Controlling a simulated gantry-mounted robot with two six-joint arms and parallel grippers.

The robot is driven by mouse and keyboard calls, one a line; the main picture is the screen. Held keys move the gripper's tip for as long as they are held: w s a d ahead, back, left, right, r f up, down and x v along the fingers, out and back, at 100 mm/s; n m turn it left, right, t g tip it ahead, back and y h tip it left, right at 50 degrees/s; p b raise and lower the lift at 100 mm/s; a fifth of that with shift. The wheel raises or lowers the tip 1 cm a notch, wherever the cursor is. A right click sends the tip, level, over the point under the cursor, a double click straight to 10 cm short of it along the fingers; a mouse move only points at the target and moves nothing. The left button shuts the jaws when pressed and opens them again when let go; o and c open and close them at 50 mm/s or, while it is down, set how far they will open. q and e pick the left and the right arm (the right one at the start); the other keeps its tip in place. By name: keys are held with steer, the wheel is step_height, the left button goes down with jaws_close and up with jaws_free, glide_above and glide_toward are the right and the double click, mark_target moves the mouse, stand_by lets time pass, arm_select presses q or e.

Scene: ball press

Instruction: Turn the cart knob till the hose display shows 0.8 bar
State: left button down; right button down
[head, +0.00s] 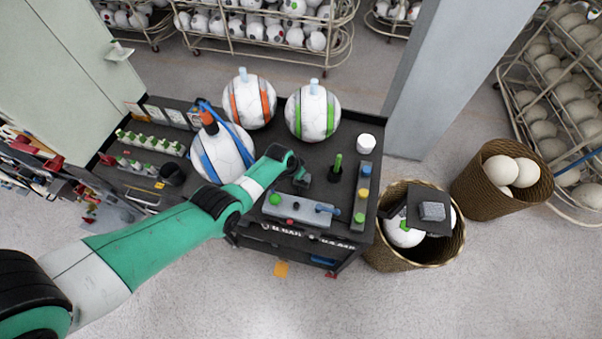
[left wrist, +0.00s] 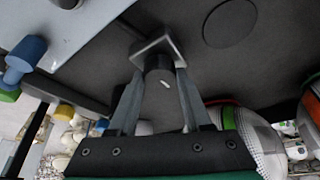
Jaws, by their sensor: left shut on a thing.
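The cart (head: 330,120) is black-topped and stands in the middle of the head view. My left gripper (head: 303,180) reaches over its top from the left. In the left wrist view my left gripper (left wrist: 158,100) is shut on the dark round knob (left wrist: 160,80), one finger on each side. A short white mark shows on the knob's face, and a grey square-edged piece sits around or behind it. In the head view I cannot make out the knob under the gripper.
A blue-striped ball (head: 222,160), an orange-striped ball (head: 249,104) and a green-striped ball (head: 313,115) sit on the cart. A white cup (head: 366,144) and a grey panel (head: 298,209) with a green button are near the gripper. A wicker basket (head: 378,258) stands at right.

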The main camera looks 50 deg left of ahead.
arm_select(q)
steer(key=shift+n+y, duration=0.4)
steer(key=shift+n, duration=0.6)
steer(key=shift+c, duration=1.7)
jaws_free()
steer(key=shift+g, duration=0.3)
steer(key=shift+r, duration=0.1)
